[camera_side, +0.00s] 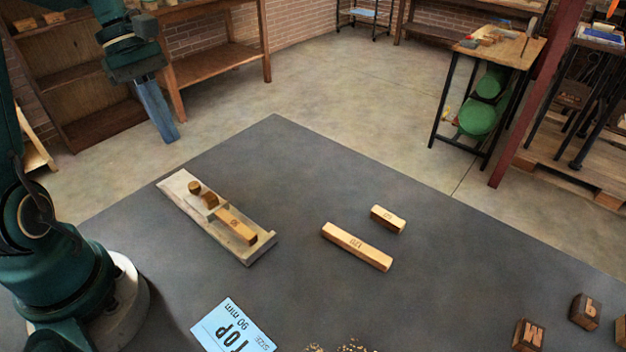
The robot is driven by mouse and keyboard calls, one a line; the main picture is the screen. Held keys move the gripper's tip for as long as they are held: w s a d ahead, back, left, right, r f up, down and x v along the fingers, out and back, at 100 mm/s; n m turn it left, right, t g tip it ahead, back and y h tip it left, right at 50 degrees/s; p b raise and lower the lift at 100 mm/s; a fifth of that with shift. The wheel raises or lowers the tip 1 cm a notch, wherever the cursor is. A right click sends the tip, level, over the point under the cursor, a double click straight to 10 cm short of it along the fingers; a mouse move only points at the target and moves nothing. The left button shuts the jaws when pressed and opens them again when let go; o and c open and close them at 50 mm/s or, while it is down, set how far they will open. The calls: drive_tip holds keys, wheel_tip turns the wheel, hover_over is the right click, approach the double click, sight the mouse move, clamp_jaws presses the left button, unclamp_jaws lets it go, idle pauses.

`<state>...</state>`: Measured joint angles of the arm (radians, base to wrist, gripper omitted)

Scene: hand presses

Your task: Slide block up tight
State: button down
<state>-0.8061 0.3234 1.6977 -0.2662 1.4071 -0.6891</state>
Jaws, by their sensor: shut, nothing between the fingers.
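A pale wooden fixture (180,192) lies on the dark table, running from upper left to lower right, with a raised stop (262,243) at its near right end. A wooden block (236,226) with a printed number lies in it; a small gap seems to separate it from the stop, but I cannot tell for sure. A darker angled wooden piece (211,201) and a round wooden peg (194,187) sit behind the block toward the far left end. My gripper (171,138) is shut and empty, its blue fingers pointing down, up and left of the fixture, apart from it.
A long block marked 120 (356,246) and a shorter block (387,219) lie loose right of the fixture. Letter blocks (528,335) stand at the right. The table between is clear.

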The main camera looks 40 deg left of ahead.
sight(204, 195)
drive_tip(key=x, duration=1)
drive_tip(key=shift+d+r, duration=0.1)
drive_tip(key=shift+d, duration=0.9)
